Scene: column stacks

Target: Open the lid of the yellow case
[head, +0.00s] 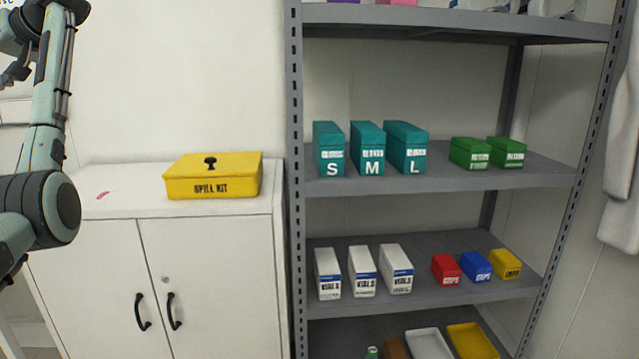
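The yellow case (213,177) sits on top of the white cabinet, near its right end. Its lid is closed, with a black knob-like handle on top and dark lettering on its front. My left arm comes in along the left edge of the head view. What appears to be my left gripper (15,74) is partly cut off by that edge, well left of and above the case, and its fingers cannot be made out clearly. It is apart from the case. My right gripper is out of view.
A grey metal shelf (450,186) stands close to the case's right, holding teal, green, white, red, blue and yellow boxes. A pinkish mark (103,195) shows on the cabinet top.

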